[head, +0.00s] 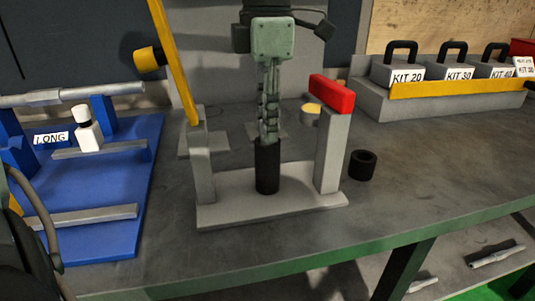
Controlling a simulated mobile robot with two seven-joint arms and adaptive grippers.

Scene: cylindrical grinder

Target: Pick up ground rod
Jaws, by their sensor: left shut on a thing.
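My left gripper (268,136) points straight down in the middle of the head view. Its fingers are shut on a mostly hidden thing just above an upright black cylinder (267,170). I cannot tell whether the held thing is the ground rod, or whether it joins the cylinder. The cylinder stands on a grey base plate (225,205) between two grey posts. On the blue rack at the left, a stepped metal rod (65,95) lies across blue supports, near a "LONG" label. My right gripper is not in view.
A yellow bar (172,55) leans above the left post, and a red block (331,94) tops the right post (331,150). A black ring (362,165) stands right of the plate. Kit boxes (398,72) sit back right. The table's right front is clear. Rods (497,256) lie below.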

